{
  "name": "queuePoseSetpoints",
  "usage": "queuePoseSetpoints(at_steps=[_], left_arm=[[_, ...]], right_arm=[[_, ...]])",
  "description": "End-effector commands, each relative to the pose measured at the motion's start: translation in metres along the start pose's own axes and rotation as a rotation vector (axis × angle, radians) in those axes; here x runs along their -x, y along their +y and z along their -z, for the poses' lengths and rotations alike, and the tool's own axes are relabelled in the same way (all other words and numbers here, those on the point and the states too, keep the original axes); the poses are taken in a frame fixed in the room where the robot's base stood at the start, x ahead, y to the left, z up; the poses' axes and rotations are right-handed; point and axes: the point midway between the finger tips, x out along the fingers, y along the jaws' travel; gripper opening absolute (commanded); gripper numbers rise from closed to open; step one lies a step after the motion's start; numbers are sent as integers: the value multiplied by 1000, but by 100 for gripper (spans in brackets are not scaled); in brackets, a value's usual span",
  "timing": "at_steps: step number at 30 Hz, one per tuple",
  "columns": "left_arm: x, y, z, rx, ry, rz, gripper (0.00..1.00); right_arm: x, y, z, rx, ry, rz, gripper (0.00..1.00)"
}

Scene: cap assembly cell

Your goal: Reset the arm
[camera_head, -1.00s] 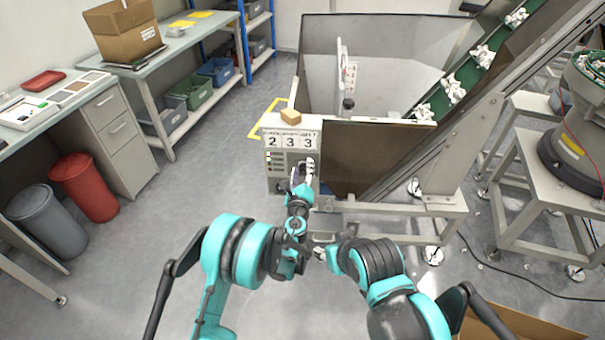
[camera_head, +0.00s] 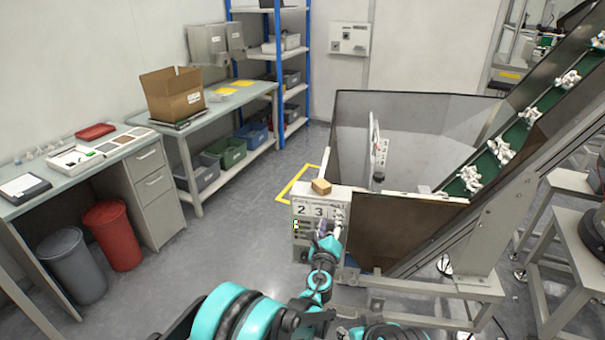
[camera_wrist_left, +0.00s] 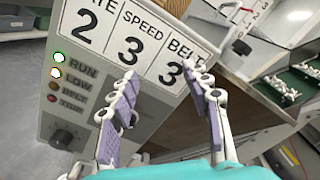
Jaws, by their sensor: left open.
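My left gripper (camera_head: 329,236) is in front of the control box (camera_head: 303,246) on the hopper's near corner. In the left wrist view the left gripper (camera_wrist_left: 165,90) has its two purple-padded fingers apart, with nothing between them. Behind the fingers, the control box (camera_wrist_left: 70,98) shows the digits 2, 3, 3, the RUN and LOW lamps lit, and a dark knob. My right gripper cannot be made out; only part of my right arm shows at the bottom edge of the head view.
A small tan block (camera_head: 321,187) sits on top of the control box. The hopper (camera_head: 410,215) and the inclined conveyor (camera_head: 520,125) with white parts fill the right. Benches, a cardboard box (camera_head: 172,93), a red bin (camera_head: 113,235) and a grey bin (camera_head: 76,266) stand left. Floor between is clear.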

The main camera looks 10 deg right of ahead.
Motion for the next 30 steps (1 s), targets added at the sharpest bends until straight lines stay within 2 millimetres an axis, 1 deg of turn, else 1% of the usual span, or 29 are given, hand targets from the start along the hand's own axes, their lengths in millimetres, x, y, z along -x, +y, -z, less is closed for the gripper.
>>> queuePoseSetpoints(at_steps=[2, 4, 5, 8, 9, 11, 12, 14, 15, 17, 18, 20, 21, 23, 24, 26, 27, 29, 30], left_arm=[[1, 2, -8, 20, -7, -11, 48], [4, 5, -26, 69, -21, -37, 48], [7, 8, -38, 103, -32, -55, 48], [23, 23, -92, 265, -84, -137, 48], [34, 31, -116, 350, -112, -179, 48], [54, 45, -151, 485, -156, -242, 48], [69, 54, -172, 573, -187, -284, 48], [94, 69, -199, 704, -234, -344, 48], [112, 78, -214, 791, -267, -383, 48], [142, 92, -234, 923, -318, -441, 48], [163, 101, -244, 1010, -352, -479, 48], [196, 114, -256, 1140, -404, -535, 48], [219, 122, -260, 1227, -439, -571, 48], [254, 132, -264, 1358, -492, -624, 48], [277, 139, -264, 1444, -527, -658, 48], [311, 147, -260, 1572, -580, -709, 48], [334, 152, -255, 1658, -616, -742, 48], [366, 157, -245, 1784, -667, -789, 48], [386, 160, -236, 1865, -699, -820, 48]], right_arm=[[0, 0, 0, 0, 0, 0, 40], [0, 0, 0, 0, 0, 0, 40], [0, 0, 0, 0, 0, 0, 40], [0, 0, 0, 0, 0, 0, 40], [0, 0, 0, 0, 0, 0, 40], [0, 0, 0, 0, 0, 0, 40], [0, 0, 0, 0, 0, 0, 40], [0, 0, 0, 0, 0, 0, 40], [0, 0, 0, 0, 0, 0, 40], [0, 0, 0, 0, 0, 0, 40], [0, 0, 0, 0, 0, 0, 40], [0, 0, 0, 0, 0, 0, 40], [0, 0, 0, 0, 0, 0, 40], [0, 0, 0, 0, 0, 0, 40], [0, 0, 0, 0, 0, 0, 40], [0, 0, 0, 0, 0, 0, 40], [0, 0, 0, 0, 0, 0, 40], [0, 0, 0, 0, 0, 0, 40], [0, 0, 0, 0, 0, 0, 40]])
